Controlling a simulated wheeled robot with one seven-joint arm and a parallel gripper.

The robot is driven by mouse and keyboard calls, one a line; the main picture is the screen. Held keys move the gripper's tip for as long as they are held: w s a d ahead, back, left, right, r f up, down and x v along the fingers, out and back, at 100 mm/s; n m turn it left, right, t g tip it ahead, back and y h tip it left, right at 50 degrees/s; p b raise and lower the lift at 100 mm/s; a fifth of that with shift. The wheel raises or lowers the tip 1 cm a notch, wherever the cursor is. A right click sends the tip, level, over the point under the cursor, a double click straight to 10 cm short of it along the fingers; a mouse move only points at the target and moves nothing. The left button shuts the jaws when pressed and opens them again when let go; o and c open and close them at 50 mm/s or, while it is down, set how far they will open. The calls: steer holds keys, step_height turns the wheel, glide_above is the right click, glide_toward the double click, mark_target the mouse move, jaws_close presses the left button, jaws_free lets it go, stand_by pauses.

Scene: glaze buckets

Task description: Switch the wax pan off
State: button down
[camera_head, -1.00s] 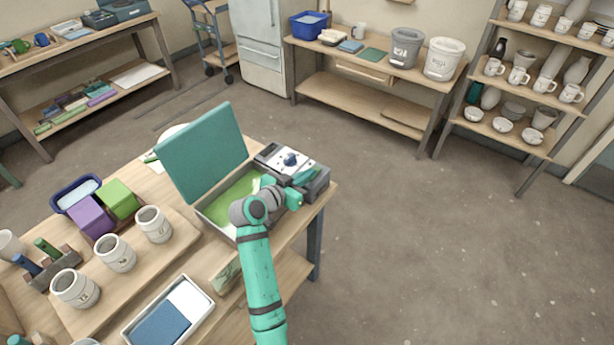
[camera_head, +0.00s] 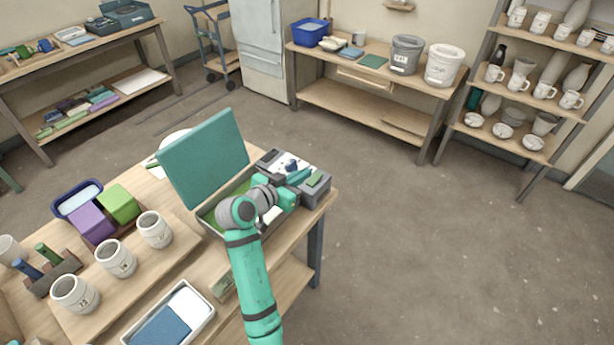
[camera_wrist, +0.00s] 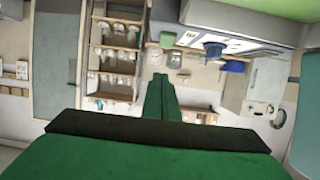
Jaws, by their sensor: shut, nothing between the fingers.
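The wax pan (camera_head: 207,217) stands on the near wooden table with its teal lid (camera_head: 203,157) tipped open and green wax inside. Its grey control box (camera_head: 318,192) is on the right end, with a pale top plate, a blue knob and a green switch-like piece (camera_head: 314,179). In the wrist view the blue knob (camera_wrist: 213,49) and green piece (camera_wrist: 167,40) show at the top. My gripper (camera_wrist: 160,78) is shut and empty. In the head view it is over the control box, left of the green piece; contact cannot be told. My arm hides part of the pan.
The table's right edge lies just past the control box, with open floor beyond.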

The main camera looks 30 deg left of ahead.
steer(key=s, duration=0.7)
steer(key=shift+s+a+r, duration=0.3)
steer(key=shift+s+r, duration=0.05)
steer(key=shift+s, duration=0.05)
steer(key=s+d+f+n+y, duration=0.1)
steer(key=s+d+f, duration=0.2)
steer(key=d+f, duration=0.4)
steer(key=s+d+f+n+g+y, duration=0.1)
steer(key=s+d+f+n, duration=0.15)
steer(key=d+f, duration=0.35)
steer(key=s+d+f+n+y, duration=0.1)
steer(key=s+d+f, duration=0.3)
steer(key=d+f, duration=0.3)
steer(key=s+d, duration=0.7)
steer(key=s, duration=0.4)
steer(key=s+d+r+m+t+h, duration=0.1)
steer(key=s+d+r, duration=0.3)
steer(key=s, duration=0.2)
steer(key=s+d+r+m+t, duration=0.1)
steer(key=s+d+r+m, duration=0.1)
steer(key=s+d+r, duration=0.2)
steer(key=shift+s+r+h, duration=0.4)
steer(key=shift+s+r, duration=0.05)
steer(key=shift+s, duration=0.75)
steer(key=shift+w+m, duration=0.1)
steer(key=shift+m, duration=0.15)
